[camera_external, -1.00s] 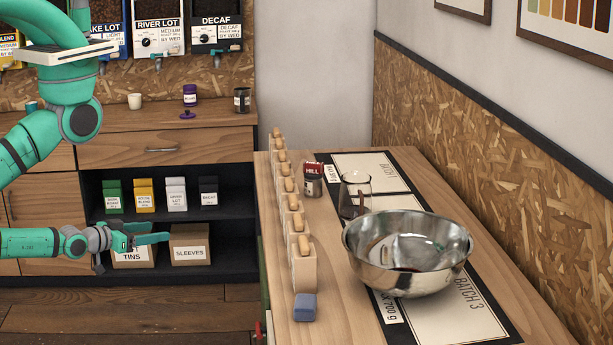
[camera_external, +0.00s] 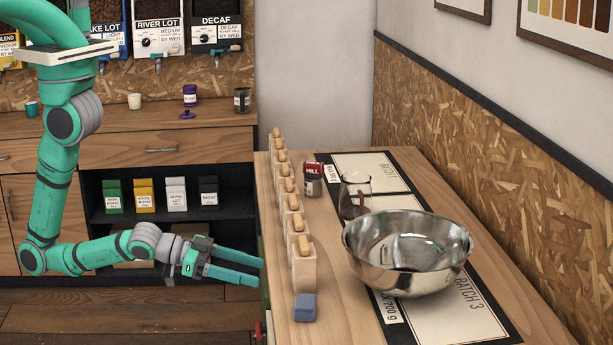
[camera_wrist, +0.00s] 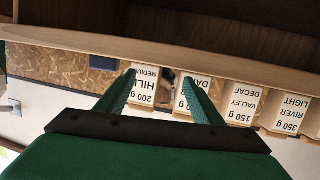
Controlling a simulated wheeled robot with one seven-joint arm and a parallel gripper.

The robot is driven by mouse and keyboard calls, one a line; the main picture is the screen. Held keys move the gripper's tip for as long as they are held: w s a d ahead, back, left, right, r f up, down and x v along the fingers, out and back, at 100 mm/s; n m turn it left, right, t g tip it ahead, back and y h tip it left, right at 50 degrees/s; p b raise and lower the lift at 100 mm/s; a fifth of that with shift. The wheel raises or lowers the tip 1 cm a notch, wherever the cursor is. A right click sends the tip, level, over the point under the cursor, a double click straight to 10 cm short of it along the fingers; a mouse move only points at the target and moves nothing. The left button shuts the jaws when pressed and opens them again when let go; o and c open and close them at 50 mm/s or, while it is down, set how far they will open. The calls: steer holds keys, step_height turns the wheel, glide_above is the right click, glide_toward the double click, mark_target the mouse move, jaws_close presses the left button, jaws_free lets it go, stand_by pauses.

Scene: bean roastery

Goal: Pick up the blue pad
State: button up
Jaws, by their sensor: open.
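The blue pad (camera_external: 305,307) is a small block lying on the near left part of the wooden counter, in front of the nearest of a row of wooden blocks. My gripper (camera_external: 261,271) is left of the counter edge in the external view, with its two fingers apart, empty and pointing right. It is apart from the pad. In the wrist view my gripper (camera_wrist: 162,100) shows its two green fingers from behind, with nothing between them.
Wooden blocks with knobs (camera_external: 303,265) line the counter's left edge. A steel bowl (camera_external: 407,280), a glass vessel (camera_external: 355,195) and a red-topped tin (camera_external: 313,181) stand right of them. In the wrist view, labelled blocks (camera_wrist: 242,103) appear upside down along a wooden edge.

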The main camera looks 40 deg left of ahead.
steer(key=m+g, duration=0.1)
glide_toward(305, 301)
steer(key=shift+y, duration=0.4)
steer(key=x, duration=0.4)
steer(key=shift+w+d+f, duration=0.1)
steer(key=shift+w+d, duration=0.05)
steer(key=shift+d, duration=0.2)
steer(key=shift+d+f, duration=0.15)
steer(key=shift+d, duration=0.25)
steer(key=x, duration=0.5)
steer(key=shift+w+a+f, duration=0.1)
steer(key=shift+w+a, duration=0.05)
steer(key=c, duration=0.8)
